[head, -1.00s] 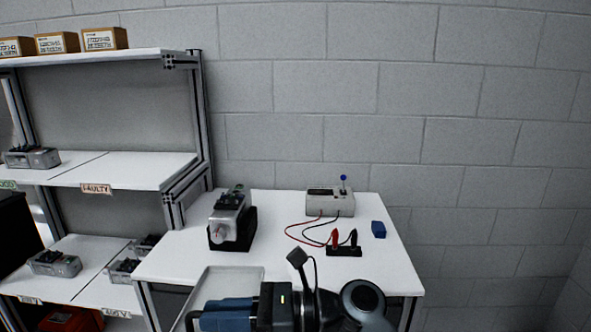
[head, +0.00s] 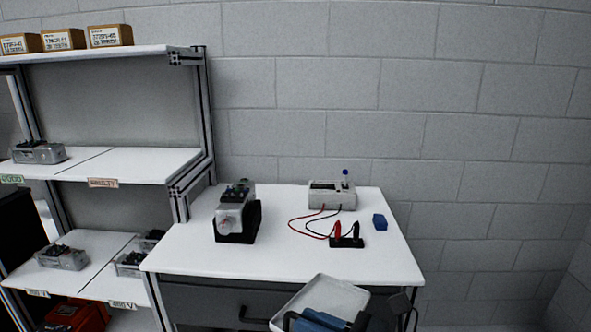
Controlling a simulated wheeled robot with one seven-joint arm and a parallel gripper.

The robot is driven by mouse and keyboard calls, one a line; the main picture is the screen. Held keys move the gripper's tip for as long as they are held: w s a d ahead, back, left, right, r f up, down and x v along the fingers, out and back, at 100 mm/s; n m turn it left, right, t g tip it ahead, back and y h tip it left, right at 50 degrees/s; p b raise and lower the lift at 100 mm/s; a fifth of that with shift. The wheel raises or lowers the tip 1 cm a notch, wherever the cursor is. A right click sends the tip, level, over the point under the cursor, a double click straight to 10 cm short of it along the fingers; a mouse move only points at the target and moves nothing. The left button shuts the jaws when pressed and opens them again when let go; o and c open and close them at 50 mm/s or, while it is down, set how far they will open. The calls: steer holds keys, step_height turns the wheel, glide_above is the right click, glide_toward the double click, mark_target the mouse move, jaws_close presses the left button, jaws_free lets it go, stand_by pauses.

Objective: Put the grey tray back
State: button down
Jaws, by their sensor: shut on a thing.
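The grey tray (head: 330,288) is at the bottom of the head view, tilted, in front of the white table's front edge. It looks empty in the part that shows. My gripper (head: 318,322) is at the bottom edge of the view, at the tray's near side, and is shut on the tray. The exact grip and the tray's near side are hidden by the gripper and the frame edge.
The white table (head: 280,262) holds a servo in a black cradle (head: 237,222), a meter (head: 331,195) with red and black leads, a black probe block (head: 346,242) and a blue block (head: 379,222). A shelf rack (head: 150,165) with servos stands left. The table's front middle is clear.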

steer(key=w+d+f+m+t+h, duration=0.1)
steer(key=d+f+m+t+h, duration=0.2)
steer(key=d, duration=0.6)
steer(key=d+f+m+t+h, duration=0.3)
steer(key=d+m+t+h, duration=0.2)
steer(key=d+h, duration=0.2)
steer(key=d, duration=0.2)
steer(key=shift+w+d+m, duration=0.3)
steer(key=shift+w+m, duration=0.05)
steer(key=shift+m, duration=0.05)
